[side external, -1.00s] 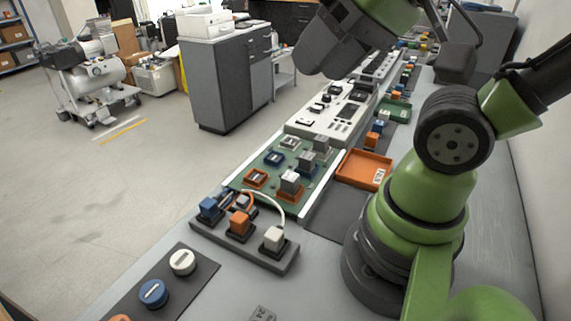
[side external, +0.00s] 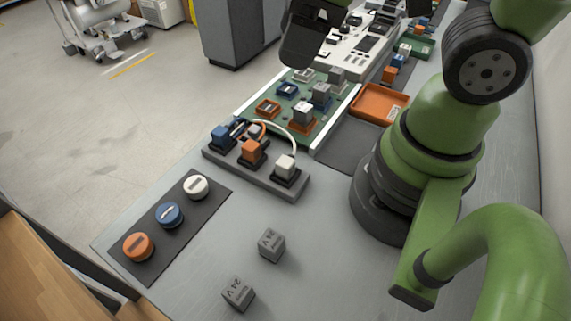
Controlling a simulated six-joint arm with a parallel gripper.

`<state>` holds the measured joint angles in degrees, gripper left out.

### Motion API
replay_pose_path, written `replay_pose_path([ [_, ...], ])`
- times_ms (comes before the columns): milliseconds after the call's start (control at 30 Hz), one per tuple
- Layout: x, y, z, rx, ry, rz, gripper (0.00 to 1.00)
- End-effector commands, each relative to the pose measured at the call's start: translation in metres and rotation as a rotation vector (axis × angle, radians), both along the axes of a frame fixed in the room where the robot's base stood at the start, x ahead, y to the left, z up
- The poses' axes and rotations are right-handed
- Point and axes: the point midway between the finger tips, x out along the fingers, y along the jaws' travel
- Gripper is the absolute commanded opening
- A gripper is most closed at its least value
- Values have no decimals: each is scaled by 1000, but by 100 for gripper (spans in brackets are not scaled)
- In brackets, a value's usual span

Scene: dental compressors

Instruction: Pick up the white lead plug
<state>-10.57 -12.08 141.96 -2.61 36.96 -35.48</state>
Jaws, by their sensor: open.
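The white lead plug (side external: 286,168) stands upright in the right seat of a dark grey holder block (side external: 225,160) near the middle of the view. A pale cable rises from it and arcs back to the left. An orange plug (side external: 252,151) and a blue plug (side external: 221,137) sit beside it on the same block. My gripper (side external: 302,58) shows as a dark shape at the top, behind and above the plugs and apart from the white plug. It is open and holds nothing that I can see; its fingers are hard to make out.
A green board (side external: 328,119) with several square sockets and blocks lies behind the holder. An orange tray (side external: 377,103) is to its right. White, blue and orange knobs sit on a dark plate (side external: 148,262) at front left. Two grey cubes (side external: 271,244) lie on the open bench.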

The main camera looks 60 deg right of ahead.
Motion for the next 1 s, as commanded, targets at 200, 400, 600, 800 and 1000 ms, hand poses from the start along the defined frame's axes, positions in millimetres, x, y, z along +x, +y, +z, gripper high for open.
replay_pose_path([
  [200, 6, 20, -67, -195, 145, 619, 57],
  [400, 0, 28, -101, -259, 206, 954, 57],
  [600, -2, 29, -120, -268, 221, 1023, 57],
  [800, -1, 28, -144, -267, 221, 1019, 57],
  [1000, -1, 28, -155, -267, 217, 1016, 57],
])
